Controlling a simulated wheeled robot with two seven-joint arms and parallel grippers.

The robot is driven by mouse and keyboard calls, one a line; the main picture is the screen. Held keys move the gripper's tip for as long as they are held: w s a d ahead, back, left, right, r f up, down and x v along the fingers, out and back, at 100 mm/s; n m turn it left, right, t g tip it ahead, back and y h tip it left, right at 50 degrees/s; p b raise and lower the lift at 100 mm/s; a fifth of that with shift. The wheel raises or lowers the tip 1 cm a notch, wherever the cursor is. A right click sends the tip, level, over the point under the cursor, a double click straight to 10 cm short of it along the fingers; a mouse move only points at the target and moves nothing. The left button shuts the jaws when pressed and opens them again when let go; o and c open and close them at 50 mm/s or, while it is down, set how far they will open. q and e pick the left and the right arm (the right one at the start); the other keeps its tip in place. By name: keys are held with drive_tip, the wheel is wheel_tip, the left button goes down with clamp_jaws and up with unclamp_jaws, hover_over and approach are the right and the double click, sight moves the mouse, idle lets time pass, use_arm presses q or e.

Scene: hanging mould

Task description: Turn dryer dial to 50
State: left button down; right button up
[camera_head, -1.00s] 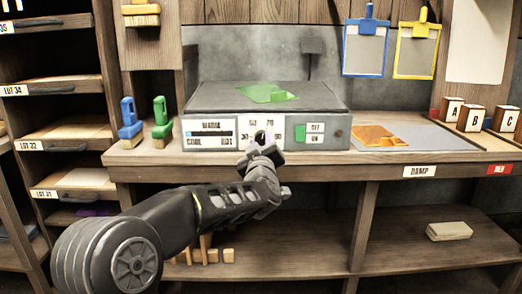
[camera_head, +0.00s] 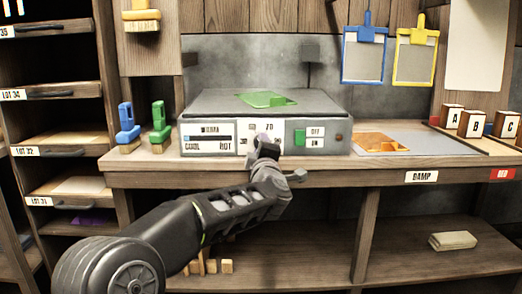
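The dryer (camera_head: 220,106) is a low grey box with a flat top on the bench. Its front has a white dial panel (camera_head: 247,129) with small numbers; I can make out 70 near the top. The dial itself is hidden behind my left gripper (camera_head: 266,146), which is right at the lower middle of this panel. I cannot tell whether its fingers are open or shut, or whether they touch the dial. A green switch (camera_head: 299,137) marked OFF and ON sits right of the panel. My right gripper is out of view.
A green stencil (camera_head: 265,99) lies on the dryer top. Blue (camera_head: 127,122) and green (camera_head: 159,121) brushes stand to its left. An orange stencil (camera_head: 381,143) lies on a grey mat to the right. The bench front edge (camera_head: 330,171) runs below my gripper.

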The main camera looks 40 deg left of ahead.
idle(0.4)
use_arm(q)
drive_tip(key=c, duration=0.9)
unclamp_jaws()
drive_tip(key=p+v, duration=0.1)
drive_tip(key=v, duration=0.6)
drive_tip(key=shift+s+d, duration=0.3)
